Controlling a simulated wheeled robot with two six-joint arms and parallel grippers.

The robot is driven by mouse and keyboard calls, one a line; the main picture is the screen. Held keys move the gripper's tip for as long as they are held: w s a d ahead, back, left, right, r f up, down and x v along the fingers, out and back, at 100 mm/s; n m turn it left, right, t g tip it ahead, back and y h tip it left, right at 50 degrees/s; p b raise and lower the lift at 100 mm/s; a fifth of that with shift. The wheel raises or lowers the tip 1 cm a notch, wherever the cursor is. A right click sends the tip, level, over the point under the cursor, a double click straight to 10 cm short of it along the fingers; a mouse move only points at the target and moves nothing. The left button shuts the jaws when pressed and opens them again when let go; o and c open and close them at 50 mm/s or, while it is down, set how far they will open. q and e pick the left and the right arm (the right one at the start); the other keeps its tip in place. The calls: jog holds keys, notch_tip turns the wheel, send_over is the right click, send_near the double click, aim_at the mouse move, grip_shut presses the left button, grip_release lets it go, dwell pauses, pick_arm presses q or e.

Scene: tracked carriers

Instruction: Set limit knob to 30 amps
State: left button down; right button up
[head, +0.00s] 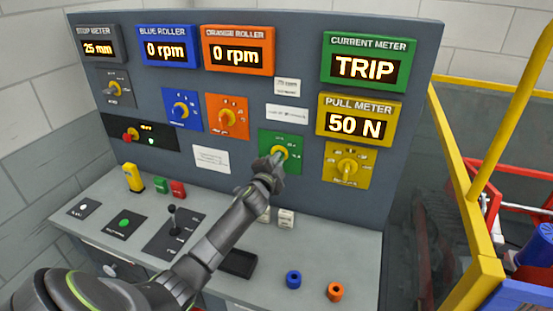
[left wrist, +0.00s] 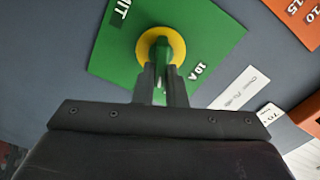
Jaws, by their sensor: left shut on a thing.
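The limit knob is a yellow disc with a green grip on a green panel (head: 268,140), below and left of the current meter (head: 365,62), which reads TRIP. In the left wrist view the knob (left wrist: 146,48) sits between my left gripper's fingers (left wrist: 162,74), which are shut on its green grip. A "10 A" mark (left wrist: 203,69) shows beside the knob; no 30 mark is legible, and where the knob points is unclear. In the head view my left gripper (head: 274,160) covers part of the knob. My right gripper is not in view.
Other knobs, blue (head: 180,110), orange (head: 227,116) and yellow (head: 347,167), are on the same upright panel. The pull meter (head: 357,119) reads 50 N. A yellow frame (head: 455,160) stands at right.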

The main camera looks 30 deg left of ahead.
pick_arm(q)
jog(key=m, duration=0.3)
jog(key=m+p, duration=0.1)
jog(key=shift+d+f+m, duration=0.1)
jog(key=shift+f+m, duration=0.15)
jog(key=shift+m, duration=0.05)
dwell(0.5)
jog(key=c, duration=1.5)
grip_release()
jog(key=shift+s, duration=0.1)
jog(key=b+v, duration=0.2)
jog(key=v, duration=1.5)
jog(key=shift+s+d, duration=0.1)
jog(key=shift+d, duration=0.05)
